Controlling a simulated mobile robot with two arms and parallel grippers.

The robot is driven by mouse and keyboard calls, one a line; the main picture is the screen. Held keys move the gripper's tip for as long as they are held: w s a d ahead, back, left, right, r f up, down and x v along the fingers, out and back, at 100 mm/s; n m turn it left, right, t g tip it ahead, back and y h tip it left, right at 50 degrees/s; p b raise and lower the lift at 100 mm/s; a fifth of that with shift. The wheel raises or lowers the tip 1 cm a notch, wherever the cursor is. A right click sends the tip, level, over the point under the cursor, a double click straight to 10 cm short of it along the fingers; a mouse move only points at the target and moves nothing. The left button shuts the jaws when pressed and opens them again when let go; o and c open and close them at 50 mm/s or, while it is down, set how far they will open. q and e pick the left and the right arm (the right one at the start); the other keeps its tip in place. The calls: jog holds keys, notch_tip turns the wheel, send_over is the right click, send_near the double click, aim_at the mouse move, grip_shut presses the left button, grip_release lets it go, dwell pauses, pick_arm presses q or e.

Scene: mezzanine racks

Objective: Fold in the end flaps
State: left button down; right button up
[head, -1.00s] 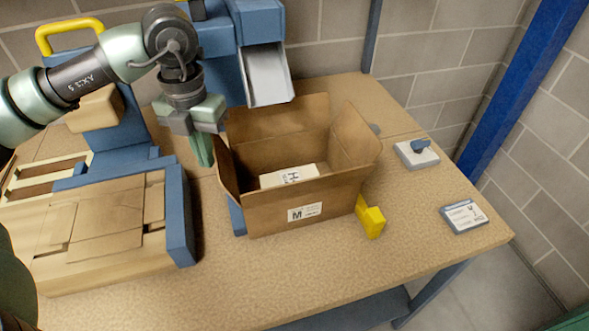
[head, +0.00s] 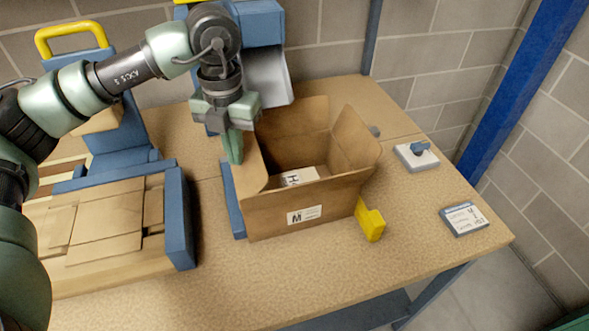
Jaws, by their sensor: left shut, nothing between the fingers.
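An open brown carton (head: 314,207) stands on the table, with a label marked M on its front. A white box with a label (head: 298,177) lies inside it. The right end flap (head: 356,139) stands up, tilted outward. The back flap (head: 291,121) stands up. My left gripper (head: 233,150) is shut and empty, pointing down at the outer side of the left end flap, seemingly touching it. My right gripper is not in view.
A blue stop (head: 232,203) and a yellow block (head: 371,221) flank the carton. A blue-framed fixture (head: 180,217) stands left, a chute (head: 267,77) behind. The table front is clear.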

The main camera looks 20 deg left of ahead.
pick_arm(q)
jog(key=shift+w+d+r, duration=0.1)
jog(key=shift+w+d, duration=0.05)
jog(key=shift+d, duration=0.15)
jog(key=shift+a+r+p, duration=0.1)
jog(key=shift+r+p, duration=0.25)
jog(key=shift+r, duration=0.25)
jog(key=shift+r+p, duration=1.7)
jog(key=shift+r, duration=1.25)
